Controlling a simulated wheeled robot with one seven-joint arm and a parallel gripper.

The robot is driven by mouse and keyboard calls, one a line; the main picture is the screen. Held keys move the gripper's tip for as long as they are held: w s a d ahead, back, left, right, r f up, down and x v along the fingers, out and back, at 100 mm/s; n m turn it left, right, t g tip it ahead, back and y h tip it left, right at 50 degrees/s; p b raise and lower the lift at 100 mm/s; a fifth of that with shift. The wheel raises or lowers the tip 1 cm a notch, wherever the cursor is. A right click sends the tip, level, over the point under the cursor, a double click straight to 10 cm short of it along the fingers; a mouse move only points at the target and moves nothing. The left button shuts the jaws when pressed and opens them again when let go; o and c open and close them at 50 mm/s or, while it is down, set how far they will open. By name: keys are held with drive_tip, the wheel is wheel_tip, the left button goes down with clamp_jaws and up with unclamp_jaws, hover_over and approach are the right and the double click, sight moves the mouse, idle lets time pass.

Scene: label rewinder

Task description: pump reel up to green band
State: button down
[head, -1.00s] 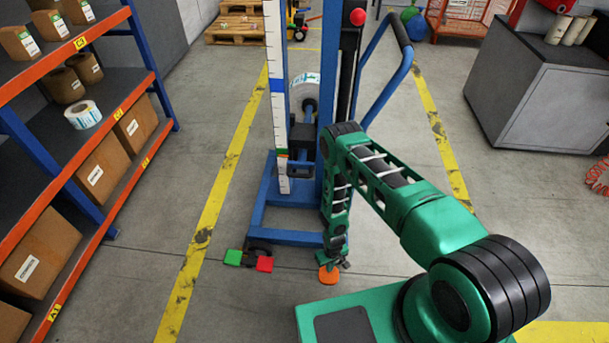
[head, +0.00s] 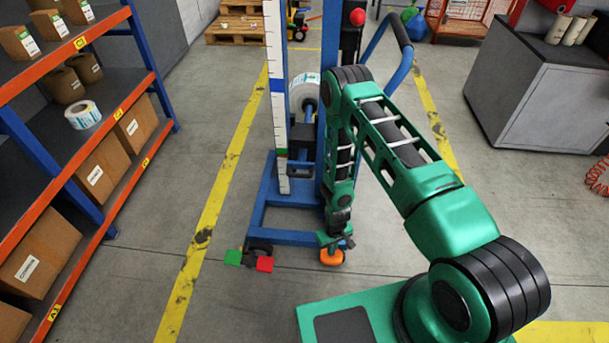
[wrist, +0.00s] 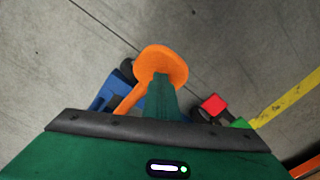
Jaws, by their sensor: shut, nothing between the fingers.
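The blue reel lifter (head: 258,205) stands ahead, with a white scale (head: 276,115) on its left mast. A white label reel (head: 303,90) sits behind the masts, partly hidden. An orange foot pedal (head: 332,259) is at the lifter's front right. My gripper (head: 335,242) is shut and empty, pointing down just over the pedal. In the wrist view its green fingers (wrist: 162,92) overlap the orange pedal (wrist: 160,62); contact is hard to tell.
A green pedal (head: 233,257) and a red pedal (head: 265,264) sit at the lifter's front left. A shelf rack (head: 118,112) with boxes lines the left. A grey cabinet (head: 545,100) stands at right. The floor between the yellow lines is clear in front.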

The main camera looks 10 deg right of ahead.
drive_tip(key=shift+r, duration=0.45)
drive_tip(key=shift+f, duration=0.95)
drive_tip(key=shift+w+d+r, duration=0.2)
drive_tip(key=shift+r, duration=0.6)
drive_tip(key=shift+s, duration=0.1)
drive_tip(key=shift+r, duration=0.1)
wheel_tip(320, 180, up, 7)
